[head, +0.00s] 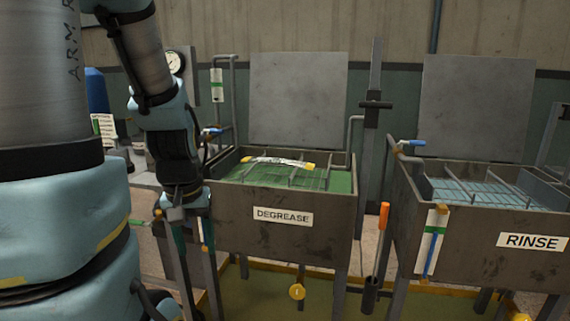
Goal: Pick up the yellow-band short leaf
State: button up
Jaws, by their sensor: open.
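A short leaf (279,161) with yellow bands at its ends lies across the rack bars in the degrease tank (284,234). It is pale in the middle and rests a little above the green liquid. My gripper (188,213) hangs pointing down at the tank's front left corner, to the left of and nearer than the leaf. It is open, apart from the leaf, and nothing shows between its fingers. The fingertips are small and dark against the tank legs.
The rinse tank (481,223) stands to the right, with a gap between the tanks. An upright post (373,110) and an orange-handled tool (383,216) stand in that gap. Blue-handled taps (411,143) and raised back panels (298,98) border the tanks. My arm hides the left side.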

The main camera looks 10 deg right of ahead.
aim_at(300, 164)
jog(key=i+l+u, duration=0.3)
jog(key=i, duration=0.15)
jog(key=i+l+u, duration=0.3)
jog(key=i+l, duration=0.15)
